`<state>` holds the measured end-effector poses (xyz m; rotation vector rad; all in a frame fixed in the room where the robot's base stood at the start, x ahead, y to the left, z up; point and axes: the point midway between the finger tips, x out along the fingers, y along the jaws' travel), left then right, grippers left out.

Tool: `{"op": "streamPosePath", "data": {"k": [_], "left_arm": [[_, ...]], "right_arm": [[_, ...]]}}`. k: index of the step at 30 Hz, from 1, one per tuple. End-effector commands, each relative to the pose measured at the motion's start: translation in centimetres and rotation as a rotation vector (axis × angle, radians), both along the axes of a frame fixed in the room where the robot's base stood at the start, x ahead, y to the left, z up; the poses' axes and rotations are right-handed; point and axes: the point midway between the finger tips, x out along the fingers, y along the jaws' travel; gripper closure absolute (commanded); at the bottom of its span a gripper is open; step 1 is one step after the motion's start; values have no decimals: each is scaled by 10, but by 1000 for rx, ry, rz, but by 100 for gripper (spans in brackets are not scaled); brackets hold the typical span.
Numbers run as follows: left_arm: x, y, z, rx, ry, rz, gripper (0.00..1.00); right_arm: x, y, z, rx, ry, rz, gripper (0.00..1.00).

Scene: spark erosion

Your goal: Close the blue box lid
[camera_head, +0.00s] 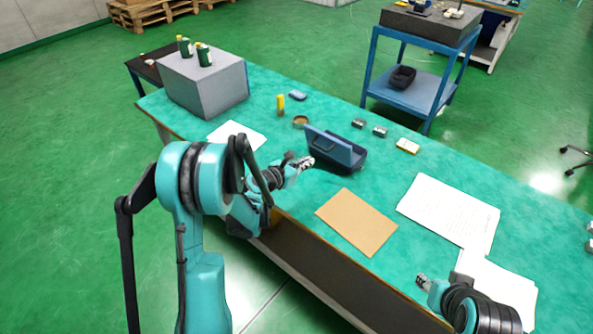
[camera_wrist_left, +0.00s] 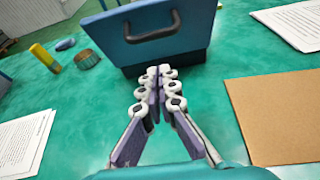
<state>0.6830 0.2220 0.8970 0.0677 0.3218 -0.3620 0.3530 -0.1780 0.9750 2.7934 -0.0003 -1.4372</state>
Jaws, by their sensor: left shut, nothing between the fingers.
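The blue box (camera_head: 352,163) stands on the green workbench with its blue lid (camera_head: 330,147) raised as an upright panel on the side towards my left arm. In the left wrist view the blue panel with a dark handle (camera_wrist_left: 152,34) fills the top middle. My left gripper (camera_head: 307,162) is shut and empty, just short of the panel; its white-ringed fingertips (camera_wrist_left: 160,82) are together below the handle. Whether they touch the box cannot be told. My right gripper (camera_head: 424,283) is over the bench's front edge, away from the box; its jaw opening is unclear.
A brown sheet (camera_head: 357,222) and white papers (camera_head: 449,212) lie right of the box. A grey block (camera_head: 204,88) is at the far left. Small parts lie behind the box.

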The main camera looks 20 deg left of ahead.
Motion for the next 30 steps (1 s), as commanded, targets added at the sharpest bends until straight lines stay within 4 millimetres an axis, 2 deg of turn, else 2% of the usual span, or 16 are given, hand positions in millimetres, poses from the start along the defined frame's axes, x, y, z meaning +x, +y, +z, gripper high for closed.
{"op": "streamPosePath", "data": {"k": [3, 9, 22, 30], "left_arm": [[15, -7, 9, 1, 0, -3, 100], [28, -11, 17, 1, 0, -1, 100], [29, -12, 19, 2, 2, 0, 100], [34, -13, 26, 20, 49, -1, 100]], "right_arm": [[0, 0, -4, 0, 0, 0, 62], [0, 0, -7, 0, 0, 0, 62], [0, 0, -6, 0, 0, 0, 62], [0, 0, 4, 0, 0, 0, 62]]}}
